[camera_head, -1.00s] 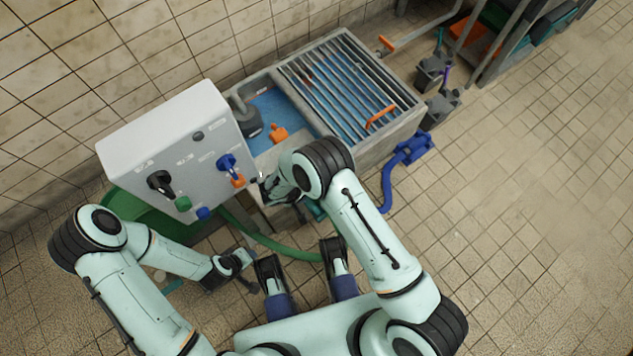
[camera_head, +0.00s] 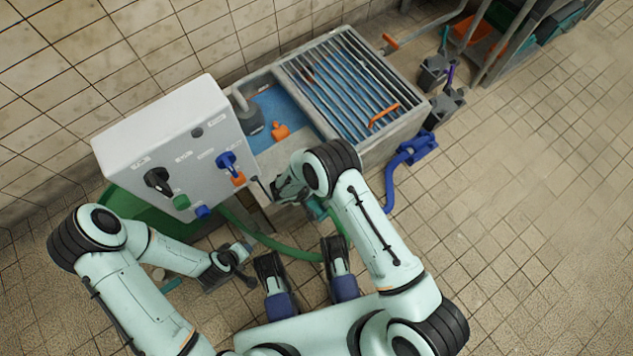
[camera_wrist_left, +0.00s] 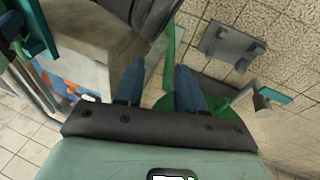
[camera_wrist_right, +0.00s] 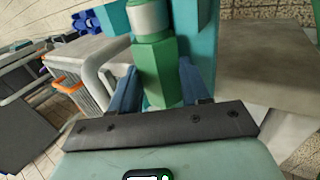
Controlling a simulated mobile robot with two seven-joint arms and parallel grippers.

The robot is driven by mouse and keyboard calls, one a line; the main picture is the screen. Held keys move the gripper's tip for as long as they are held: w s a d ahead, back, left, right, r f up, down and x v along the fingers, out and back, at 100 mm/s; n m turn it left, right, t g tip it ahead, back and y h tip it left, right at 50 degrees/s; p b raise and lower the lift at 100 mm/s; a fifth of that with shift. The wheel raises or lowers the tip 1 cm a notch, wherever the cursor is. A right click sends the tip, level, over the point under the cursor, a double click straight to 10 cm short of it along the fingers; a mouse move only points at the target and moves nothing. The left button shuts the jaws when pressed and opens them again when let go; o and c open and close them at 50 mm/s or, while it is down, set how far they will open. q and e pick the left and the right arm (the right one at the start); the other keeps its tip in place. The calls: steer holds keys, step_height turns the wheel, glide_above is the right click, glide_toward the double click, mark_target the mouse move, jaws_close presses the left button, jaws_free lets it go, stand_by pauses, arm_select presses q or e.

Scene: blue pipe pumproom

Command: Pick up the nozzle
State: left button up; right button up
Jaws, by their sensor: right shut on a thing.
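The nozzle (camera_wrist_right: 155,70), green and teal with a silver band, stands between the fingers of my right gripper (camera_wrist_right: 157,88) in the right wrist view. The fingers are shut on its green part. In the head view my right gripper (camera_head: 285,188) is just right of the white panel box, and the forearm hides most of what it holds. A bit of teal (camera_head: 317,208) shows below the wrist. My left gripper (camera_head: 243,262) is low at the left, in front of the box. In the left wrist view its fingers (camera_wrist_left: 158,92) are apart with nothing between them.
A white panel box (camera_head: 165,135) with knobs stands beside a basin (camera_head: 345,80) with a metal grate. A green hose (camera_head: 275,243) runs below the box. A blue hose (camera_head: 391,185) lies on the floor at right. The floor further right is clear.

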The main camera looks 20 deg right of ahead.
steer(key=shift+r, duration=0.1)
